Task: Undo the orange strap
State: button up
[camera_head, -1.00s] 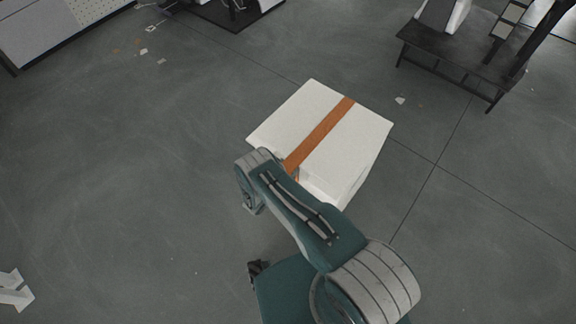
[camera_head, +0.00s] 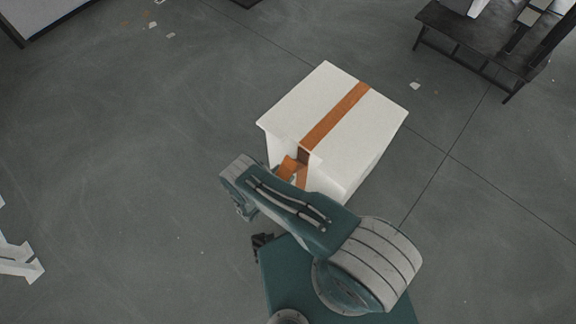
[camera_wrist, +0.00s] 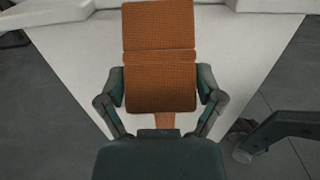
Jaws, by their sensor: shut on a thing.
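The orange strap (camera_head: 336,116) runs over the top of a white box (camera_head: 297,101) and down its near side. At the near edge a section of strap (camera_head: 288,167) stands out from the box towards my wrist. In the wrist view the woven orange strap (camera_wrist: 158,28) fills the upper middle, with a narrower strip below it against the white side. My gripper (camera_wrist: 161,86) has one finger at each side edge of the strap's broad end and is shut on it.
A dark bench (camera_head: 478,50) stands at the upper right. A white object (camera_head: 18,255) lies at the left edge. A light panel (camera_head: 60,14) is at the top left. The grey floor around the box is mostly clear, with small scraps.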

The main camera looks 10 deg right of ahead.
jog(key=shift+s+a+f, duration=0.2)
jog(key=shift+a+f, duration=0.15)
jog(key=shift+f, duration=0.35)
jog(key=shift+s+a+f, duration=0.15)
jog(key=shift+a+f, duration=0.2)
jog(key=shift+f, duration=0.3)
jog(key=o, duration=1.1)
jog(key=shift+c, duration=0.2)
jog(key=shift+r, duration=4.9)
